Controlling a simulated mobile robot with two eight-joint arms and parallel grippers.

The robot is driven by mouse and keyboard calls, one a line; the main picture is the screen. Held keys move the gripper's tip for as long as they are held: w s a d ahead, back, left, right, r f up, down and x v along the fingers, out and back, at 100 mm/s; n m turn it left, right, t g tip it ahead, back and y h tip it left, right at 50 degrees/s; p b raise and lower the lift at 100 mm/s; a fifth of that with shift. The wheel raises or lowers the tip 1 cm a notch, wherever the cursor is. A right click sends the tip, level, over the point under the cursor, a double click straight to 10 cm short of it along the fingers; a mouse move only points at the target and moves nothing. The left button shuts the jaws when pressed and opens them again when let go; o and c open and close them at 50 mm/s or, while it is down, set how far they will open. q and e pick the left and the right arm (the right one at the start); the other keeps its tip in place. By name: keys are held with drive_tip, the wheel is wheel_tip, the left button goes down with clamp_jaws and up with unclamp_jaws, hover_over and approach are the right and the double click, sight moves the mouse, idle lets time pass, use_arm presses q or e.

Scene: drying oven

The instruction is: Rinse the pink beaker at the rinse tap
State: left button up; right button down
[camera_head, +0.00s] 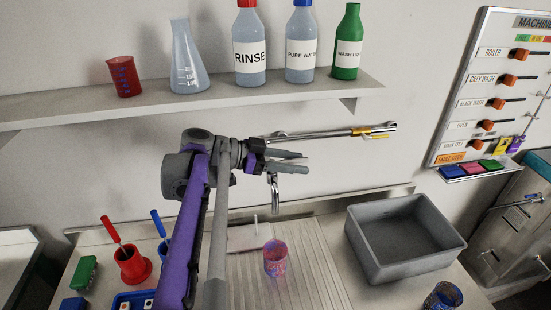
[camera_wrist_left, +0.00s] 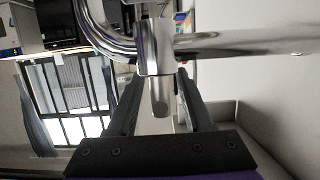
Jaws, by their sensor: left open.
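The pink beaker (camera_head: 277,258), with blue marks, stands upright on the ribbed draining board (camera_head: 310,285). The chrome rinse tap (camera_head: 330,133) juts from the wall, with an orange lever at its right end. Its downturned spout (camera_head: 274,190) appears above the beaker in the head view. My left gripper (camera_head: 303,162) is open and raised beside the tap, just under its pipe. In the left wrist view the tap's nozzle (camera_wrist_left: 159,100) shows between the spread fingers of my left gripper (camera_wrist_left: 160,76); I cannot tell whether they touch it. My right gripper is out of view.
A grey basin (camera_head: 405,270) stands right of the board, with a blue-patterned beaker (camera_head: 443,296) in front. The shelf (camera_head: 200,105) above holds a red beaker, a flask and bottles. A machine panel (camera_head: 490,90) hangs at right.

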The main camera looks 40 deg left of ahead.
use_arm(q)
drive_tip(key=shift+w+d+f, duration=0.25)
drive_tip(key=shift+w+d, duration=0.1)
drive_tip(key=shift+w, duration=0.2)
drive_tip(key=shift+w+d, duration=0.15)
drive_tip(key=shift+w, duration=0.05)
drive_tip(key=shift+c, duration=0.2)
clamp_jaws()
drive_tip(key=shift+s+d+m+g+h+p, duration=0.35)
drive_tip(key=shift+s+m+g+h, duration=0.05)
drive_tip(key=shift+m+g+h, duration=0.4)
drive_tip(key=shift+s+d+m+g+h+p, duration=0.3)
drive_tip(key=shift+s+m+g+h+p, duration=0.1)
drive_tip(key=shift+m+g+h, duration=0.4)
